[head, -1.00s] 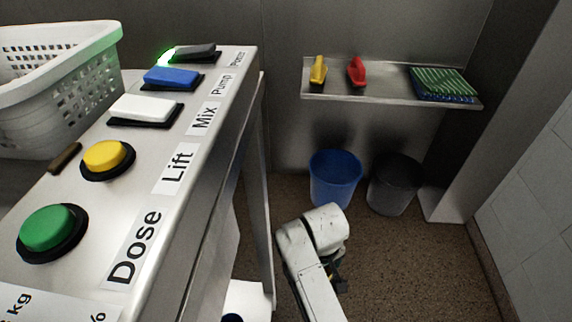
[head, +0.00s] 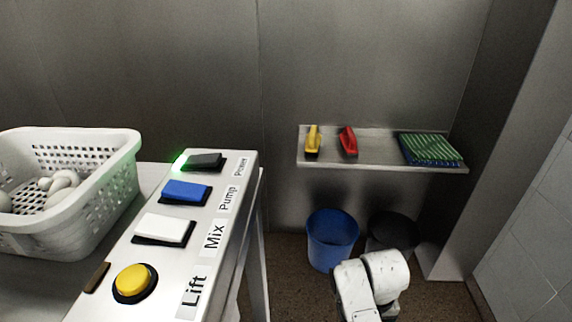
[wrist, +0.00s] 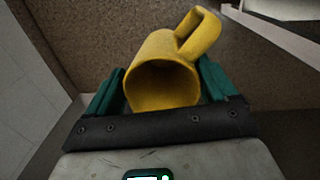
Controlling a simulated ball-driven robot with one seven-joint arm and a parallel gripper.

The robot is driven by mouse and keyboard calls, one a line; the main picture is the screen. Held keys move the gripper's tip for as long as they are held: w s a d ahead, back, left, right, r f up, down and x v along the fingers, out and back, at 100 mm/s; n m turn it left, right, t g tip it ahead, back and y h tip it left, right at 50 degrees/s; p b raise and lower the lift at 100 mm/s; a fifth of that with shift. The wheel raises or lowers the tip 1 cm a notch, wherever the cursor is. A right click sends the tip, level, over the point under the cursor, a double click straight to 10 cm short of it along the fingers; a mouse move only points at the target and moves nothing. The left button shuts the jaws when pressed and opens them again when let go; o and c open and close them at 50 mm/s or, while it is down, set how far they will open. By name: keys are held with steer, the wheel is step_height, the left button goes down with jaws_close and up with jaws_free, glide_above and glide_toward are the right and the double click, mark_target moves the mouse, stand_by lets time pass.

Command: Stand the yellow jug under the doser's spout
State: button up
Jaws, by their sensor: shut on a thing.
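The yellow jug (wrist: 160,75) is in the wrist view, between the two green fingers of my gripper (wrist: 160,92). My gripper is shut on the jug's body. The jug's open mouth faces the wrist camera and its handle points up and to the right. The floor shows behind it. The head view shows only white links of my arm at the bottom right; the gripper and jug are out of that view. I cannot make out the doser's spout in either view.
A control panel (head: 222,208) with coloured buttons stands at the left, beside a white perforated basket (head: 110,200). A wall shelf (head: 375,160) holds two brushes and green cloths. A blue bin (head: 332,240) and a dark bin (head: 392,232) stand below it. Floor shows right of the panel.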

steer(key=s+r+p, duration=0.3)
steer(key=r+p, duration=0.5)
steer(key=s+r+p, duration=0.3)
steer(key=r+p, duration=0.5)
steer(key=p, duration=0.1)
steer(key=shift+s+d+r, duration=0.15)
steer(key=shift+s+r, duration=0.1)
steer(key=shift+r, duration=0.05)
